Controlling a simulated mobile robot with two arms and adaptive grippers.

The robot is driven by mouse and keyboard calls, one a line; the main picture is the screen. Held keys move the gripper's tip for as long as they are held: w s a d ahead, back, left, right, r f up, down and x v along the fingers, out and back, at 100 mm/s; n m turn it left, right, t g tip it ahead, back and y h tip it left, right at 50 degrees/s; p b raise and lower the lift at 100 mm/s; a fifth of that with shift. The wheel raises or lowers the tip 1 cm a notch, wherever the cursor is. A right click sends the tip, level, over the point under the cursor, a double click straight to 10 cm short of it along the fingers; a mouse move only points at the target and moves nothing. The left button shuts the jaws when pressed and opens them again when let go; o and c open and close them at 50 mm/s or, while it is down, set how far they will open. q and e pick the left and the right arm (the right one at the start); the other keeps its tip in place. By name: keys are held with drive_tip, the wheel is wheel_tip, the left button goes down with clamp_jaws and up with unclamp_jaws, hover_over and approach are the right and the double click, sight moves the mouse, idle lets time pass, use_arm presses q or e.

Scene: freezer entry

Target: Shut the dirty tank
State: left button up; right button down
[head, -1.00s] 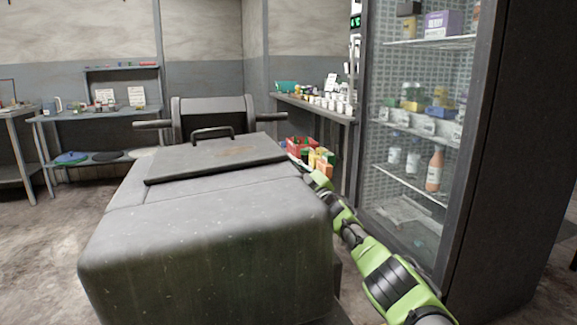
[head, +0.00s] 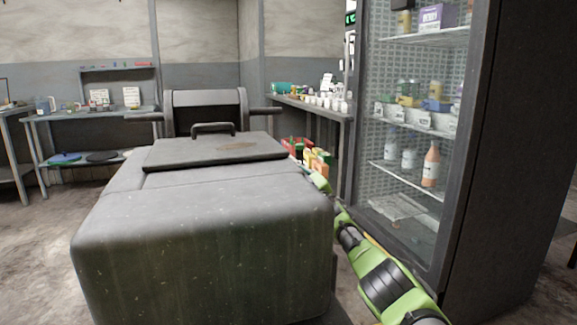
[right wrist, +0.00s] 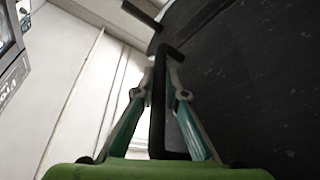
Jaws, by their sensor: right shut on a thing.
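The dirty tank (head: 205,240) is a large grey, worn boxy body filling the lower left of the head view. Its flat lid (head: 190,155) lies across the top, with a dark handle (head: 213,128) at the far side. It looks down or nearly so; I cannot tell whether it sits fully flush. My right arm reaches along the tank's right side, and its gripper is mostly hidden there in the head view. In the right wrist view my right gripper (right wrist: 163,78) is shut on a dark bent bar (right wrist: 157,115) beside a dark surface. My left gripper is not in view.
A glass-door fridge (head: 410,130) with bottles and boxes stands close on the right. Red and yellow boxes (head: 310,155) sit behind my right arm. A counter with cups (head: 325,103) and a shelf table (head: 95,115) stand at the back. Floor is free at left.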

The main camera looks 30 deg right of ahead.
drive_tip(key=shift+f, duration=0.95)
drive_tip(key=c, duration=2)
unclamp_jaws()
drive_tip(key=shift+s+d, duration=0.1)
drive_tip(key=shift+d, duration=0.1)
drive_tip(key=shift+c, duration=0.2)
drive_tip(key=v, duration=1.2)
drive_tip(key=shift+r, duration=0.3)
drive_tip(key=shift+s, duration=0.1)
